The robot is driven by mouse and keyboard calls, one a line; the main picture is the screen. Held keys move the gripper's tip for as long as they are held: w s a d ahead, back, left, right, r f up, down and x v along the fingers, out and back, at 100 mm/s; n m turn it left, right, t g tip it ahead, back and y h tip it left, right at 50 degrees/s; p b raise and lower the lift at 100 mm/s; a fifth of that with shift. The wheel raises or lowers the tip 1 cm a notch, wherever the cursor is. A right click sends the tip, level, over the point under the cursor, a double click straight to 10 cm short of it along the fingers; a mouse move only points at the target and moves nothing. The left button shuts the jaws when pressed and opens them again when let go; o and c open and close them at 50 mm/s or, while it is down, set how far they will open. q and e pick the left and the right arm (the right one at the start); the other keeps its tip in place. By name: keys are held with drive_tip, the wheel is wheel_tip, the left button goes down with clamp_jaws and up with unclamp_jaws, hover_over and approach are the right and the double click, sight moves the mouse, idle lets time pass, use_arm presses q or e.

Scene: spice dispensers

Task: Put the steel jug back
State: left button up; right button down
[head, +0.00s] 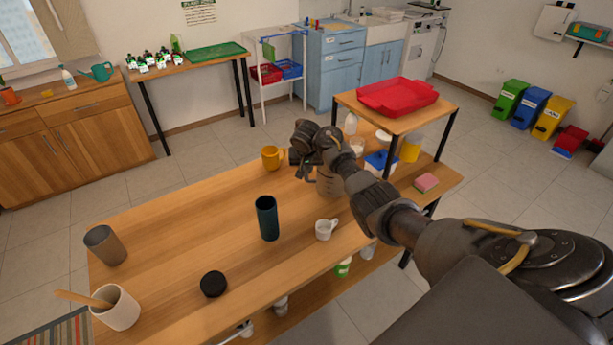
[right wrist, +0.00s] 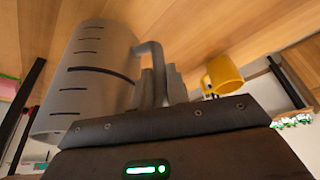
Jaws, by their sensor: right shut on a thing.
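The steel jug (head: 326,188) is at the far right part of the wooden table, partly hidden behind my right arm. In the right wrist view the jug (right wrist: 92,85) is a grey cylinder with dark measuring lines and a side handle (right wrist: 152,72). My right gripper (head: 306,168) is shut on the jug's handle, with its fingers (right wrist: 172,85) around it. I cannot tell whether the jug's base touches the table. My left gripper is not in view.
A yellow mug (head: 271,158) stands left of the jug. A dark teal tumbler (head: 267,220), a white cup (head: 325,230) and a black lid (head: 213,284) are nearer on the table (head: 190,240). A raised shelf holds a red tray (head: 397,97). The table's left middle is clear.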

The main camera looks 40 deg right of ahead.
sight(307, 173)
drive_tip(key=shift+w+d+f, duration=0.15)
drive_tip(key=shift+d+f, duration=0.1)
drive_tip(key=shift+f, duration=1.5)
drive_tip(key=shift+a, duration=0.1)
drive_tip(key=shift+f, duration=0.15)
drive_tip(key=c, duration=1.4)
unclamp_jaws()
drive_tip(key=shift+o, duration=0.2)
